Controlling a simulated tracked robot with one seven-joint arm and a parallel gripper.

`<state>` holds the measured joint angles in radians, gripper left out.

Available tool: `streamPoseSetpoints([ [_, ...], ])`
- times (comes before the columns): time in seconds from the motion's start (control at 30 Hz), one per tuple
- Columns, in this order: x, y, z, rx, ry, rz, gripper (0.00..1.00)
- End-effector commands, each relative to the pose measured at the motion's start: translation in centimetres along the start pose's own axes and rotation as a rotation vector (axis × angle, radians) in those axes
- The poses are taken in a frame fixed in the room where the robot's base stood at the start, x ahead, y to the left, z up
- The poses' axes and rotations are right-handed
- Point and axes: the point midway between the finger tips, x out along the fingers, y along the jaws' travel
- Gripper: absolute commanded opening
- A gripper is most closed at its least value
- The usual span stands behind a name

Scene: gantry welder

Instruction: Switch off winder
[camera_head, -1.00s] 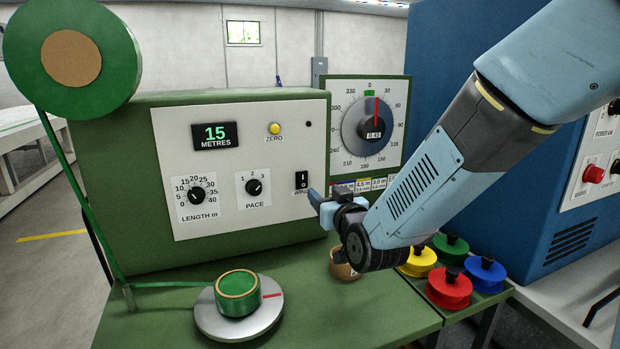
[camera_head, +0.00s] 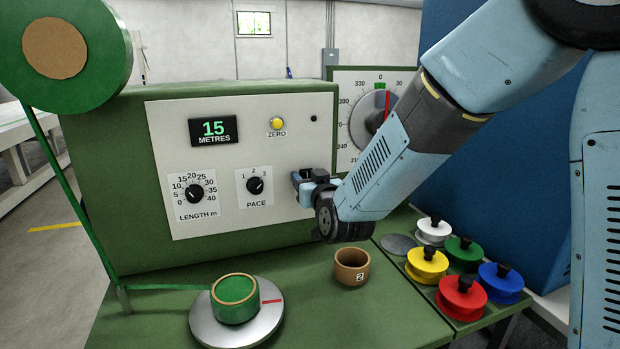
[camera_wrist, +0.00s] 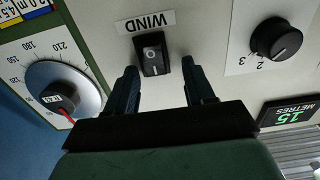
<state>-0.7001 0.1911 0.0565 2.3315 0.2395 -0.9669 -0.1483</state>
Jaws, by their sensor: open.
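The winder's white control panel (camera_head: 232,205) faces me, with a green "15 METRES" display (camera_head: 213,131). The black WIND rocker switch (camera_wrist: 153,53) shows in the wrist view, with its label (camera_wrist: 147,22) upside down beside it. In the head view my arm hides the switch. My gripper (camera_wrist: 160,78) is open and empty, with its two dark fingers on either side of the switch in the picture. Whether they touch the panel I cannot tell. In the head view my gripper (camera_head: 304,182) is at the panel's right part.
The PACE knob (camera_head: 255,185), LENGTH knob (camera_head: 194,193) and yellow ZERO button (camera_head: 277,123) are on the panel. A green roll (camera_head: 234,299) sits on a round plate (camera_head: 205,325). A brown ring (camera_head: 352,267) and coloured spools (camera_head: 463,297) stand on the bench. The dial (camera_head: 364,122) is behind my arm.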

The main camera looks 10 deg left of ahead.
Motion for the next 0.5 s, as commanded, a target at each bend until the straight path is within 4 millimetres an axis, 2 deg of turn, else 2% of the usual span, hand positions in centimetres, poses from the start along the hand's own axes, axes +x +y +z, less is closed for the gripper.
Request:
streamPoseSetpoints([
  [0.1, 0.01, 0.43, -0.01, 0.000, 0.000, 0.006, 0.51],
  [0.5, 0.01, 0.71, -0.01, 0.000, 0.000, 0.010, 0.13],
])
